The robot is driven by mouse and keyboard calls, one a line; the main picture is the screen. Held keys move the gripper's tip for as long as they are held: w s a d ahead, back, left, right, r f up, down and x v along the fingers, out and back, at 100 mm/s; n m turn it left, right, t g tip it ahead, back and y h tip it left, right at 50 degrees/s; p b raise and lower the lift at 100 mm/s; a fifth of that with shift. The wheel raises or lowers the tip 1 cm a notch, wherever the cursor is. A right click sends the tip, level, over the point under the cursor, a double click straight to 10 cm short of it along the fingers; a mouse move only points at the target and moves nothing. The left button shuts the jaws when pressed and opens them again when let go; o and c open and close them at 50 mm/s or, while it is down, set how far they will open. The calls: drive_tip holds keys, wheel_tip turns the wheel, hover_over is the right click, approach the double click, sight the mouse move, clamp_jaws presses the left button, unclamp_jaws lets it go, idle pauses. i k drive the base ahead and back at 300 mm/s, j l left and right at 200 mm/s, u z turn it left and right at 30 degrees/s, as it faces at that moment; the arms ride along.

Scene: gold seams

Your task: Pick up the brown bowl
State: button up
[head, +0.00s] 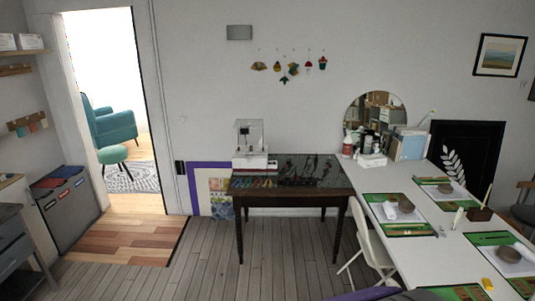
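Several small brown round objects that look like bowls rest at the work places on the long white table at the right. One brown bowl (406,207) sits on a white sheet over a green mat (409,230) near the table's left edge. Another brown bowl (445,188) sits farther back on the right. A third brown bowl (508,254) is nearer, by the right edge of the picture. They are small in the picture, and I cannot tell which one the task means. My gripper is not in view.
The white table (448,252) has a white chair (371,245) at its left side. A dark wooden table (290,185) stands against the back wall. Grey plank floor (215,258) is clear at the middle left. A doorway with a teal armchair (110,126) opens at the left.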

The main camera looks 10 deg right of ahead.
sight(509, 255)
drive_tip(key=i+z, duration=0.3)
drive_tip(key=i, duration=0.15)
drive_tip(key=i+z, duration=0.25)
drive_tip(key=i, duration=0.2)
drive_tip(key=i+j+z, duration=0.15)
drive_tip(key=i+z, duration=0.15)
drive_tip(key=i, duration=0.15)
drive_tip(key=i+j+z, duration=0.25)
drive_tip(key=i, duration=0.15)
drive_tip(key=i+z, duration=0.2)
drive_tip(key=z, duration=0.2)
drive_tip(key=i+l+z, duration=0.1)
drive_tip(key=z, duration=0.3)
drive_tip(key=i+j+z, duration=0.1)
drive_tip(key=i+z, duration=0.3)
drive_tip(key=i+j+z, duration=0.1)
drive_tip(key=z, duration=0.3)
drive_tip(key=i+j+z, duration=0.2)
drive_tip(key=z, duration=0.2)
drive_tip(key=i+j+z, duration=0.35)
drive_tip(key=k+l, duration=0.1)
